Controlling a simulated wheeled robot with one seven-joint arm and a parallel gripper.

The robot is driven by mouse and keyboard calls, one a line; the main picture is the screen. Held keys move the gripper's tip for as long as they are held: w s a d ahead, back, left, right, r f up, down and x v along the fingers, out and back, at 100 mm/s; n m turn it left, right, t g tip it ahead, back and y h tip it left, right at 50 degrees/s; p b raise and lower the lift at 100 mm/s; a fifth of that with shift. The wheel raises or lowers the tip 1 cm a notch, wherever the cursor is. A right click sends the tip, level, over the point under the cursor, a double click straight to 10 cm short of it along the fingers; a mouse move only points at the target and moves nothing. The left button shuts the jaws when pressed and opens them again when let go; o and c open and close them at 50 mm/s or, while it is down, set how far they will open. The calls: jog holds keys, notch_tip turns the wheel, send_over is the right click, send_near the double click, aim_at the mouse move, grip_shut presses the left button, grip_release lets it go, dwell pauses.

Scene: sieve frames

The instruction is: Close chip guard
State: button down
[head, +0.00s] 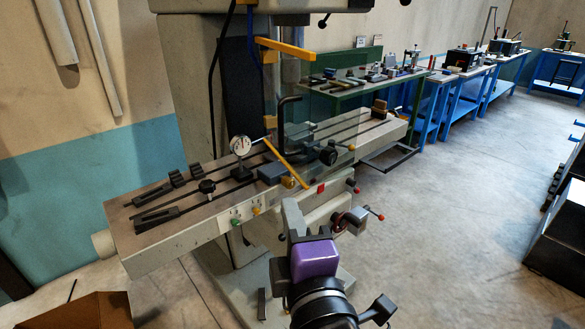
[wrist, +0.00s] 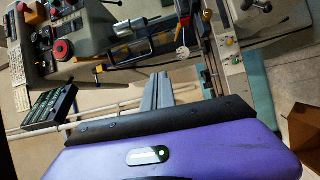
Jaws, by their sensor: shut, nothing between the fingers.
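The chip guard (head: 318,95) is a clear pane in the head view, with a yellow bar (head: 287,48) above it and a slanting yellow bar (head: 284,162) low down. A black bent handle (head: 282,125) stands at its left side. The pane hangs over the milling machine's table (head: 225,205); I cannot tell how far it is swung. My gripper (head: 292,205) is in front of the table, below the guard and apart from it. Its fingers, also in the wrist view (wrist: 158,85), are together and empty. The guard is not clear in the wrist view.
A dial gauge (head: 240,146) and clamps (head: 186,177) stand on the machine table. A crank with a red knob (head: 378,216) sticks out at the table's front right. A brown box (head: 80,312) is at lower left. Open floor (head: 450,210) lies to the right.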

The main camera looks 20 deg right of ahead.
jog(key=p, duration=0.1)
send_near(303, 175)
jog(key=w+a+r, duration=0.3)
jog(key=w+a, duration=0.1)
jog(key=w, duration=0.2)
jog(key=shift+d+n+p, duration=0.3)
jog(key=shift+d+p, duration=0.05)
jog(key=shift+d, duration=1.65)
